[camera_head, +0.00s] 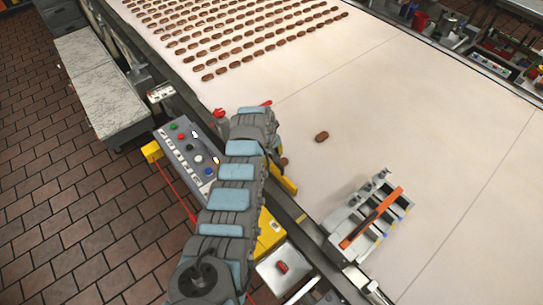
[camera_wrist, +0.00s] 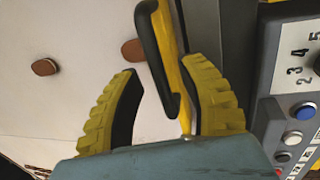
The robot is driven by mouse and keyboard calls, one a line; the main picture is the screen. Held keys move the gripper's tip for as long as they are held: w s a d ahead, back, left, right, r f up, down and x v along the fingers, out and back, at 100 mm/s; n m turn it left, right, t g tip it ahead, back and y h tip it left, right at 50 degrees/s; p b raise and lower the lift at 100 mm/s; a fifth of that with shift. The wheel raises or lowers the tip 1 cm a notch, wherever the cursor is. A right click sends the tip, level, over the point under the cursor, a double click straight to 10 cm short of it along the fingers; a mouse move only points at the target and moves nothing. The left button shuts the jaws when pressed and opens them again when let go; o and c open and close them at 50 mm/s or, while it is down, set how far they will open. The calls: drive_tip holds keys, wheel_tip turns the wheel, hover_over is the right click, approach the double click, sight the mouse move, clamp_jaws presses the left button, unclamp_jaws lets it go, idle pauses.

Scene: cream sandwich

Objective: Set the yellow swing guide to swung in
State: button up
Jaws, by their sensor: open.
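The yellow swing guide (camera_wrist: 171,50) is a yellow bar with a black handle (camera_wrist: 153,48) in the wrist view. It lies nearly along the belt's edge, close to the grey rail. My gripper (camera_wrist: 163,70) is open, with one yellow, black-lined finger on each side of the bar and handle. A gap shows between each finger and the guide, and nothing is held. The guide's lower end is hidden behind my blue-grey gripper body. In the head view my arm covers most of this spot; a yellow piece (camera_head: 284,181) shows beside it, and I cannot tell if it is the guide.
The pale belt (camera_head: 390,110) carries rows of brown biscuits (camera_head: 240,35) and a lone biscuit (camera_head: 321,136). A control panel (camera_head: 188,146) stands left of my arm. A grey rack with an orange bar (camera_head: 372,217) stands at the belt's near edge. The belt's middle is clear.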

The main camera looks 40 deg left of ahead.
drive_tip(key=shift+f, duration=0.1)
drive_tip(key=shift+c, duration=0.3)
clamp_jaws()
drive_tip(key=shift+w, duration=0.1)
